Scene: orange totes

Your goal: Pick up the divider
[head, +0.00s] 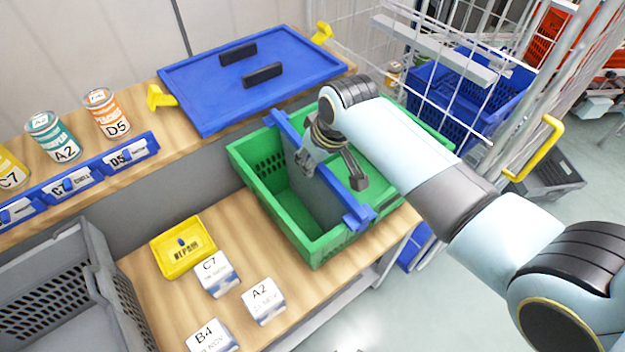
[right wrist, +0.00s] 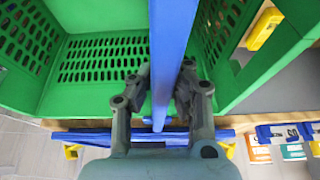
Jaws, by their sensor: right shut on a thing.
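The divider (head: 356,214) has a blue top bar and a grey panel. It stands upright across the green tote (head: 277,222), its panel reaching down inside. Its bar ends are at the tote's rims, and I cannot tell whether they touch. My right gripper (head: 335,172) is over the middle of the bar, one finger on each side, shut on it. In the right wrist view the blue bar (right wrist: 172,45) runs between the fingers of my right gripper (right wrist: 160,88). The gripper hides the bar's middle. My left gripper is not in view.
A blue lid (head: 215,95) with black handles lies behind the tote. A yellow bin (head: 183,247) and several labelled boxes (head: 264,300) stand left of it. A grey crate (head: 70,290) is at the left. A wire cage (head: 440,60) stands at the right.

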